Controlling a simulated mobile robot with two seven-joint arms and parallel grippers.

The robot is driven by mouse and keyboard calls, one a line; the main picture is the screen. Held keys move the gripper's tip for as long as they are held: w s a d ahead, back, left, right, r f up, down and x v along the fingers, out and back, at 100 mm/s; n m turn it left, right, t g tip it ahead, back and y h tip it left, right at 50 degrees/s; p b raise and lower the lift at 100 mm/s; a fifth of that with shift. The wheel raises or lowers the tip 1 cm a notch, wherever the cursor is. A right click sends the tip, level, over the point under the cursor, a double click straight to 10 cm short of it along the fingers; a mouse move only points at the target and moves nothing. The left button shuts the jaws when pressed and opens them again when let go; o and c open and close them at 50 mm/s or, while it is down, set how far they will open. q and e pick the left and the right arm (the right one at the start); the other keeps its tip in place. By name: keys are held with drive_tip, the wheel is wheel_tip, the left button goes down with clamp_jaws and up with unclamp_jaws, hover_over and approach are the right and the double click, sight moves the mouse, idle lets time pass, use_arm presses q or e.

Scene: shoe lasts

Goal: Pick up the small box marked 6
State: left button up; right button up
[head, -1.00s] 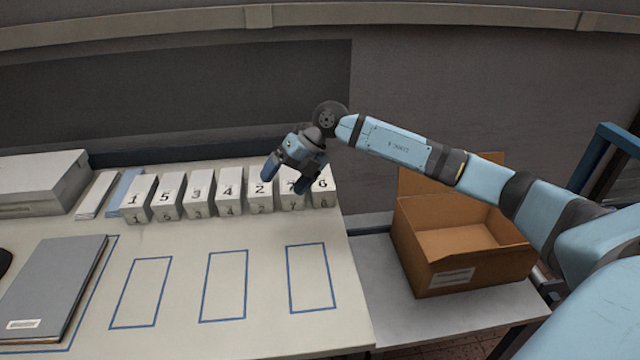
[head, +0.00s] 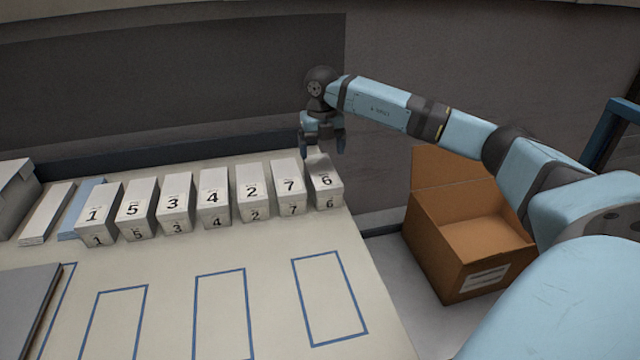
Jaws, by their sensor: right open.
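The small box marked 6 (head: 325,184) is white and stands at the right end of a row of numbered boxes, near the table's right edge. Its number shows on the top and on the front. My right gripper (head: 322,151) is open, pointing down over the back end of box 6, its fingers spread to either side. I cannot tell whether the fingers touch the box. My left gripper is not in view.
Box 7 (head: 289,186) stands close on the left of box 6, with box 2 (head: 252,191) and several more beyond. Blue outlined rectangles (head: 330,298) mark the bare table in front. An open cardboard box (head: 440,250) stands lower, to the right.

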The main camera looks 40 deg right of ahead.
sight(322, 170)
wheel_tip(322, 170, down, 10)
drive_tip(key=shift+d+r+b, duration=0.1)
drive_tip(key=shift+r+b, duration=0.05)
drive_tip(key=shift+b, duration=0.2)
drive_tip(key=shift+r, duration=0.1)
drive_tip(key=c, duration=0.8)
drive_tip(key=shift+r, duration=0.1)
